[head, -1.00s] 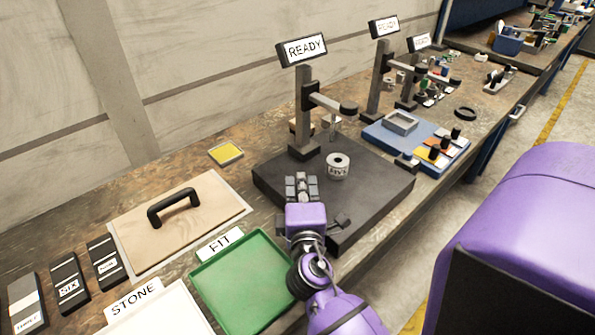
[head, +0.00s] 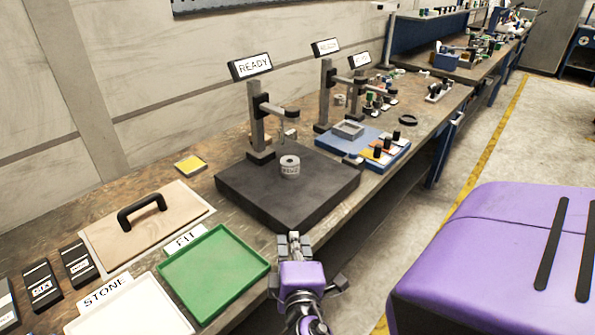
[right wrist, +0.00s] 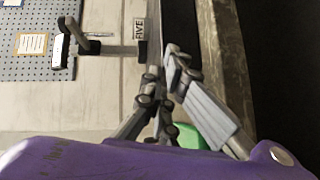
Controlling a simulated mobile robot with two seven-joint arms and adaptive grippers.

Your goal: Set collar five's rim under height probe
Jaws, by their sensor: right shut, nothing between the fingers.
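Collar five (head: 290,170) is a pale grey ring with a label, standing upright with its hole up on a dark plate (head: 330,190). The height probe (head: 291,112) is a dark arm on a grey post, with a READY sign above. The probe's end appears above and slightly behind the collar; I cannot tell whether it lies over the rim. My right gripper (head: 290,238) is shut and empty, apart from the collar, beyond the plate's front edge. The right wrist view shows its fingers (right wrist: 163,72) and the FIVE label (right wrist: 139,28). My left gripper is not in view.
A green tray (head: 213,270) marked FIT and a white tray (head: 140,310) marked STONE are at the front left. A board with a black handle (head: 141,208) lies behind them. A blue base (head: 385,146) with black knobs stands right of the plate.

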